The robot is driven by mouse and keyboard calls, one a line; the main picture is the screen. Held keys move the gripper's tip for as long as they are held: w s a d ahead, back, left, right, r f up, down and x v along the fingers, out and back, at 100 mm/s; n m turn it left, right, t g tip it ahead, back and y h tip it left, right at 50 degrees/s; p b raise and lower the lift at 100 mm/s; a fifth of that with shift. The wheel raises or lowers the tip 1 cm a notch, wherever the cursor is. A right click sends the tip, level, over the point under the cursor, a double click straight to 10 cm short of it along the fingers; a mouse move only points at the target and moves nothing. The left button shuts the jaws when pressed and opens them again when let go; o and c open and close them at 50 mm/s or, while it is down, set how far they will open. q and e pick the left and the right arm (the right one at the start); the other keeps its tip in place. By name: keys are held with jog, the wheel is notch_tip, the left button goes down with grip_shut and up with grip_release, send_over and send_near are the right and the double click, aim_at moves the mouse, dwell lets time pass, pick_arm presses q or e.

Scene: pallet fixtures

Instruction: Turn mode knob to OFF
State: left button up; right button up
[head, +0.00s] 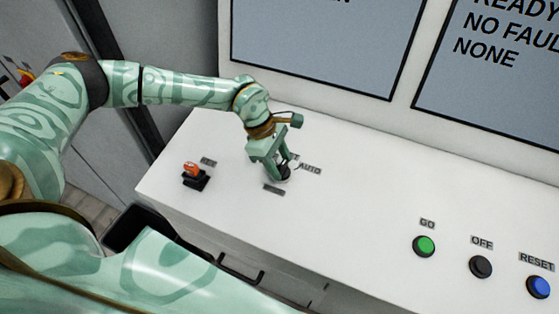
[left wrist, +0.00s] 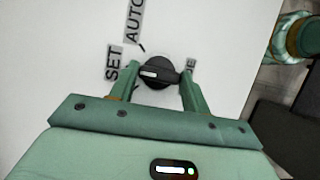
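The mode knob (head: 284,173) is a small black rotary knob on the white console top. In the left wrist view the knob (left wrist: 157,73) has a bar handle, and its white mark lies at the left, near the SET label (left wrist: 113,65). The AUTO label (left wrist: 135,20) is above that. Another label (left wrist: 190,66) is mostly hidden by a finger; only its last letter, E, shows. No OFF label is readable around the knob. My left gripper (head: 272,168) is over the knob, with its open fingers (left wrist: 160,80) at either side; contact is unclear. My right gripper is out of view.
A black-based switch with an orange lever (head: 194,174) stands left of the knob. Green GO (head: 424,246), black OFF (head: 480,267) and blue RESET (head: 538,287) push buttons sit at the right. Screens (head: 320,45) rise behind. The console middle is clear.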

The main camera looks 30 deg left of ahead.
pick_arm(q)
jog(key=shift+o, duration=0.2)
jog(key=n+t+p, duration=0.1)
jog(key=n, duration=0.1)
jog(key=n+p, duration=0.2)
jog(key=shift+s+r+t, duration=0.15)
jog(key=shift+t, duration=0.25)
jog(key=n+y+p, duration=0.1)
jog(key=n, duration=0.1)
jog(key=shift+d+n+t, duration=0.1)
jog(key=shift+n+t, duration=0.3)
jog(key=shift+n+t+y, duration=0.3)
jog(key=shift+n, duration=0.8)
jog(key=shift+c, duration=0.2)
jog(key=o, duration=1)
jog(key=b+v, duration=0.1)
jog(key=v, duration=1.5)
jog(key=shift+b, duration=0.4)
